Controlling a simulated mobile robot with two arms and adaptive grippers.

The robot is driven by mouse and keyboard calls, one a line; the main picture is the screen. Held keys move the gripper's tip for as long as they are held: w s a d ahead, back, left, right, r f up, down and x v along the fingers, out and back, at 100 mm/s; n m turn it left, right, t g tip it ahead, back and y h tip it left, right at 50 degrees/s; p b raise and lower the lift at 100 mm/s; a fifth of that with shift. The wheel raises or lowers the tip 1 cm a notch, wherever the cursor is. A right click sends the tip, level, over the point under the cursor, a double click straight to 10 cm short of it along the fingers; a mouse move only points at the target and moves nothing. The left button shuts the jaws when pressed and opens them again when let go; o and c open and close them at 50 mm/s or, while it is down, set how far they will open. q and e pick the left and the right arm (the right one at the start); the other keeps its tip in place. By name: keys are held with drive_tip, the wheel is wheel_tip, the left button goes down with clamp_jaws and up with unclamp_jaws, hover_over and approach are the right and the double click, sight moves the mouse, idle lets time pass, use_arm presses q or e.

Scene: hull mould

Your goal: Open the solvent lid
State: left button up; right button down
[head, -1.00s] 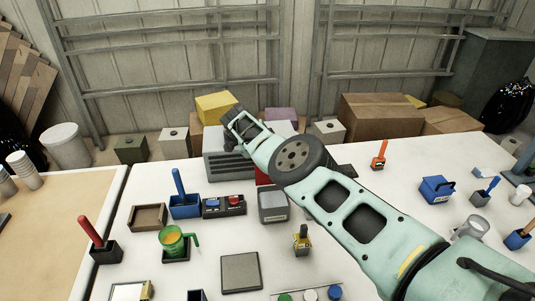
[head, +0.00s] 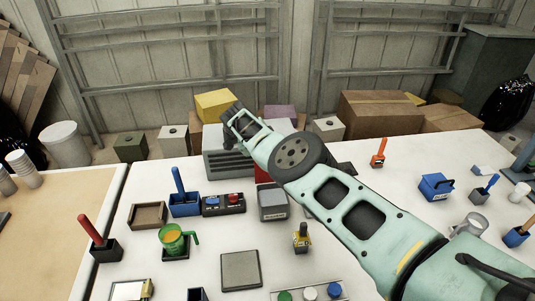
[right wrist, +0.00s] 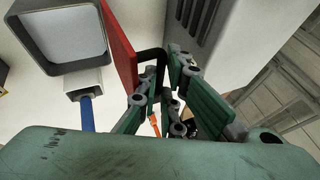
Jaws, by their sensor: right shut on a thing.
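A red panel (right wrist: 119,45) with a black bent handle (right wrist: 150,56) shows in the right wrist view; it looks like the solvent lid. My right gripper (right wrist: 165,75) is shut on the black handle, with its green fingers on either side. In the head view a small red part (head: 262,174) shows behind the grey labelled box (head: 273,204), mostly hidden by my arm. My right gripper (head: 236,118) reaches above the grey slatted case (head: 222,160) there. I cannot tell how far the lid is tilted. My left gripper is not in view.
A blue holder (head: 185,206), a black switch box (head: 223,205) and a green mug (head: 172,241) stand left of the grey box. A yellow-topped item (head: 302,238) and a flat grey plate (head: 240,271) lie in front. Cardboard boxes (head: 380,115) stand behind the table.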

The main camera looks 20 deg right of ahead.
drive_tip(key=shift+w+d+r, duration=0.45)
drive_tip(key=shift+w+r, duration=0.05)
drive_tip(key=shift+w, duration=0.15)
drive_tip(key=c, duration=2.2)
unclamp_jaws()
drive_tip(key=shift+a, duration=0.1)
drive_tip(key=shift+f, duration=0.15)
drive_tip(key=shift+s+a+f, duration=0.1)
drive_tip(key=shift+s+f, duration=0.15)
drive_tip(key=shift+s, duration=0.05)
